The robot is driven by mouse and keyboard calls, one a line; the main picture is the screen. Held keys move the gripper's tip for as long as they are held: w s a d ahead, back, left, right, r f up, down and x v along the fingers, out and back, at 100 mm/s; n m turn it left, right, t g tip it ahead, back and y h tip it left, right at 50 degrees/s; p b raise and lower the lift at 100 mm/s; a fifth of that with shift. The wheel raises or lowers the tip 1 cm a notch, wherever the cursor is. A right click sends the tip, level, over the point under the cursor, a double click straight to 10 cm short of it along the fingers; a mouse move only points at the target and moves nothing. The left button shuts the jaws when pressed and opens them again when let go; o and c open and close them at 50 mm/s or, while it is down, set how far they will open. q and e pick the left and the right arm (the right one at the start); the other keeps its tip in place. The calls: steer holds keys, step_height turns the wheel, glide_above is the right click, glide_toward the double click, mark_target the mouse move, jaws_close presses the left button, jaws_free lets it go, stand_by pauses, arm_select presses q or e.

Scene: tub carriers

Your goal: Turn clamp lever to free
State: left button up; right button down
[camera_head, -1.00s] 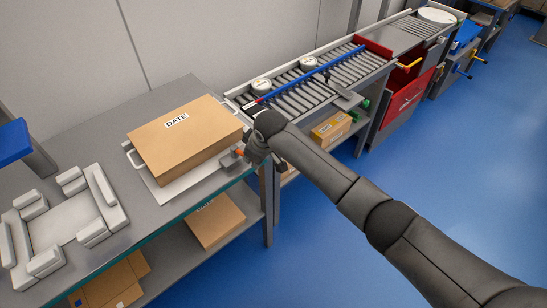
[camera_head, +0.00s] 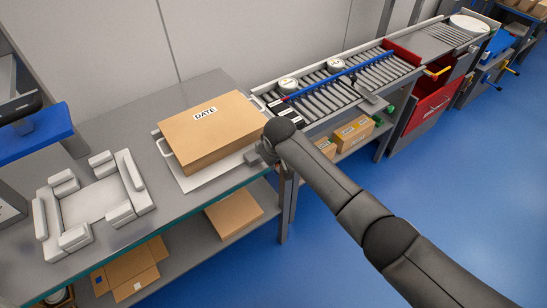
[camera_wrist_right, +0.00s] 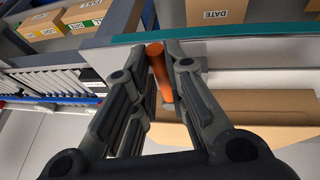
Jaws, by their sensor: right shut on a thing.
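The clamp lever is an orange rod (camera_wrist_right: 158,72), seen in the right wrist view between my right gripper's fingers. My right gripper (camera_head: 258,157) is shut on it at the right edge of the tray; it also fills the right wrist view (camera_wrist_right: 160,60). In the head view the lever is hidden by the gripper. A brown box labelled DATE (camera_head: 210,130) sits on the white tray (camera_head: 208,180) with side handles, on the grey table (camera_head: 165,105). My left gripper is not in view.
A white fixture (camera_head: 92,203) stands left on the table, with a blue-topped unit (camera_head: 35,135) behind it. A roller conveyor (camera_head: 345,95) with white tubs and a blue bar runs to the back right. Boxes lie on lower shelves. The blue floor at right is clear.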

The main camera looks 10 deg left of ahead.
steer(key=c, duration=1.5)
jaws_free()
steer(key=shift+a, duration=0.1)
steer(key=shift+o, duration=0.2)
steer(key=shift+r, duration=0.1)
steer(key=v, duration=1.2)
